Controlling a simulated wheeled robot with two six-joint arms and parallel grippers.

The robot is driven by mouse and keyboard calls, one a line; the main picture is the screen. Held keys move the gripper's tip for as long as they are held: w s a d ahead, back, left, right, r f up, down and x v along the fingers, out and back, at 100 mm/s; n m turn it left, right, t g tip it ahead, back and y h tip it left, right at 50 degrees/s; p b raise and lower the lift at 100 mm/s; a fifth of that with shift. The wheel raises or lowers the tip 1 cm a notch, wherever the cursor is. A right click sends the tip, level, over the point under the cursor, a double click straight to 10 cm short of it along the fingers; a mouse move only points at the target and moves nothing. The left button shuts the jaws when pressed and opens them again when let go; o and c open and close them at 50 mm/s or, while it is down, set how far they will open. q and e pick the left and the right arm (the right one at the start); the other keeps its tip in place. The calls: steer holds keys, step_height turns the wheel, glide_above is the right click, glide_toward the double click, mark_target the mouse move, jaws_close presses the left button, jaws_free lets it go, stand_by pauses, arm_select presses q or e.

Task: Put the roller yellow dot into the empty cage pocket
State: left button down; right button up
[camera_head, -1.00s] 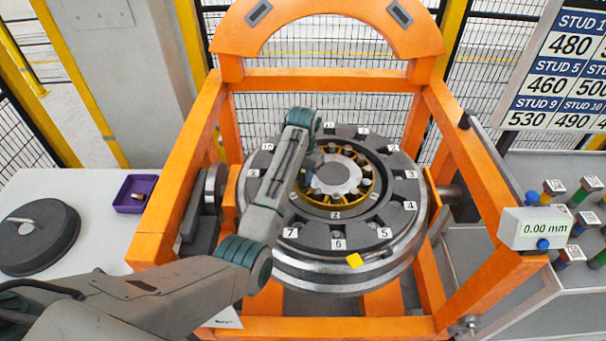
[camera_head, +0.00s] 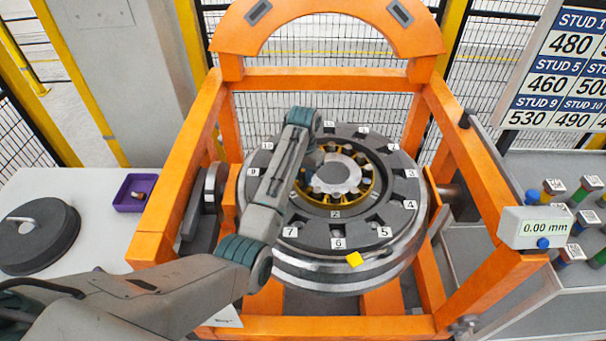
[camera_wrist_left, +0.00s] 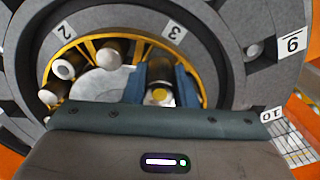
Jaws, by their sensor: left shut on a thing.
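The roller with the yellow dot (camera_wrist_left: 160,96) is a dark brown cylinder with a pale end, seen between two blue fingers in the left wrist view. My left gripper (camera_wrist_left: 161,88) is shut on it, over the bearing at the wheel's centre. The yellow cage (camera_wrist_left: 85,44) curves around a pale hub and holds several other rollers. In the head view the cage (camera_head: 371,190) shows partly, and my left arm covers its left side. The roller and fingertips are hidden there. I cannot tell whether the held roller is inside a pocket.
The grey wheel (camera_head: 338,244) with numbered blocks sits within an orange gantry frame (camera_head: 320,79). A purple tray (camera_head: 128,187) with a small part stands on the left table. A gauge reading 0.00 mm (camera_head: 541,228) and several coloured studs are at right.

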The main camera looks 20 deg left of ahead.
arm_select(q)
steer(key=shift+f, duration=0.75)
stand_by(4.2)
steer(key=c, duration=1.1)
jaws_free()
steer(key=shift+s, duration=0.1)
